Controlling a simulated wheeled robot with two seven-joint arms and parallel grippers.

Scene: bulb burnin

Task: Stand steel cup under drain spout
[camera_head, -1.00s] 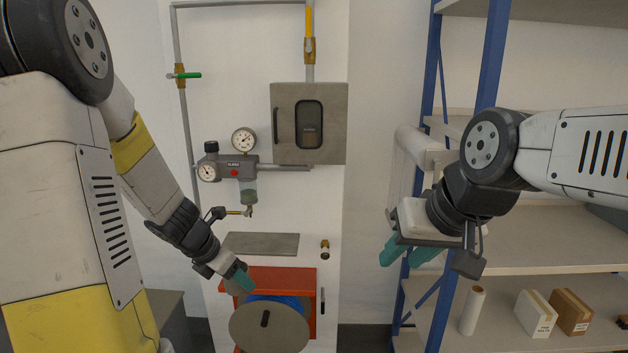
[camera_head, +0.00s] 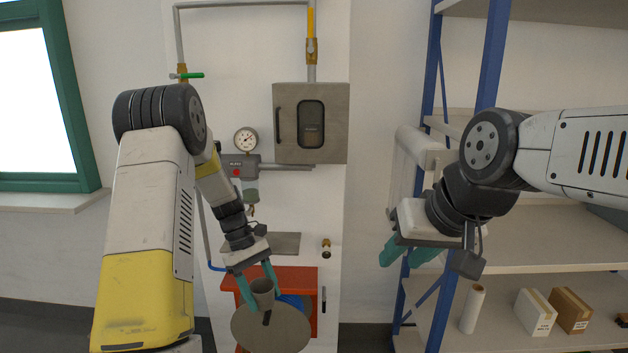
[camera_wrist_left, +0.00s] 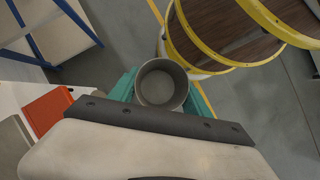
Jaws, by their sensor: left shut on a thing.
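The steel cup (camera_head: 263,291) is grey and upright in the head view, held between the teal fingers of my left gripper (camera_head: 260,284). The left wrist view shows the open, empty-looking cup (camera_wrist_left: 162,85) from above, with a teal finger on each side. The drain spout (camera_head: 252,209) hangs below the filter unit on the wall panel; my left arm partly hides that unit. The cup is below and in front of the spout, apart from it. My right gripper (camera_head: 408,252) hangs at the right with its teal fingers apart and nothing between them.
A grey plate shelf (camera_head: 285,243) sits on the panel below the spout. A grey cabinet (camera_head: 310,123) and pressure gauge (camera_head: 246,140) are above. Blue-framed shelving (camera_head: 489,55) stands right.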

